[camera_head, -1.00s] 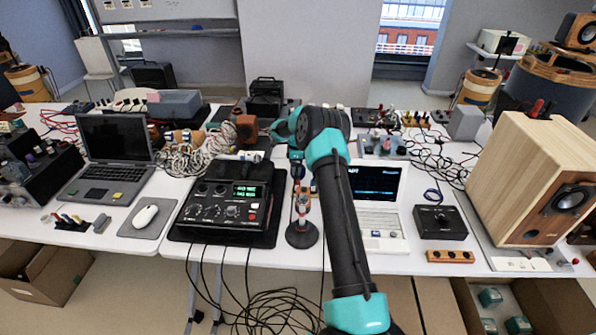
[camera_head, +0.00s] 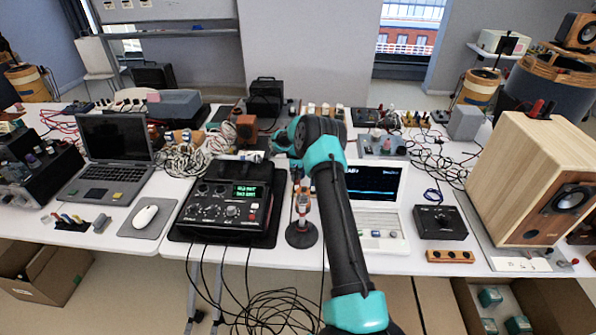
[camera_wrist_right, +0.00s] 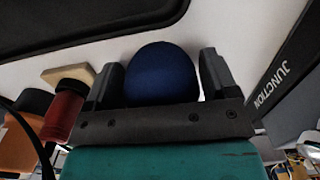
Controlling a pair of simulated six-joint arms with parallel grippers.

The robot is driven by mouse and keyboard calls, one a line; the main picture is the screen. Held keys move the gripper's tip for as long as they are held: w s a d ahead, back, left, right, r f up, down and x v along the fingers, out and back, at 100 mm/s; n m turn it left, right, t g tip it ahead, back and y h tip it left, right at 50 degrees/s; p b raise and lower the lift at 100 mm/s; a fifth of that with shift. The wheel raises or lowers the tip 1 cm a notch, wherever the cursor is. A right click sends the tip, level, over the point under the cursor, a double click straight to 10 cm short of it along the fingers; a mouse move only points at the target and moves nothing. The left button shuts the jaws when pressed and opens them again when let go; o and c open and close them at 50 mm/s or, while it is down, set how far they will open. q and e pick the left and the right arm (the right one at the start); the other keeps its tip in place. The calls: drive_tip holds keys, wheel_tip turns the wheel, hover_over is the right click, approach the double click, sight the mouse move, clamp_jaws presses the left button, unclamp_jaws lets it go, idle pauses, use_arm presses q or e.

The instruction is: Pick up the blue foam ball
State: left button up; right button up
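The blue foam ball (camera_wrist_right: 160,72) sits between the two dark fingers of my right gripper (camera_wrist_right: 163,78) in the right wrist view. The near part of the ball is hidden behind the gripper's front plate. In the head view my right arm reaches over the middle of the table, and its teal wrist covers that spot; I cannot make out the ball or the fingertips there. My left gripper is not in view.
The white laptop (camera_head: 377,200) stands close to the right of my arm. A black mixer unit (camera_head: 222,205) and a small round-based stand (camera_head: 301,236) are to its left. A wooden speaker (camera_head: 527,180) fills the right. A red cylinder (camera_wrist_right: 63,112) is near the gripper.

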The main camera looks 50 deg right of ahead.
drive_tip(key=c, duration=0.7)
drive_tip(key=shift+r, duration=0.1)
wheel_tip(320, 180, up, 10)
drive_tip(key=shift+f, duration=0.1)
idle(0.6)
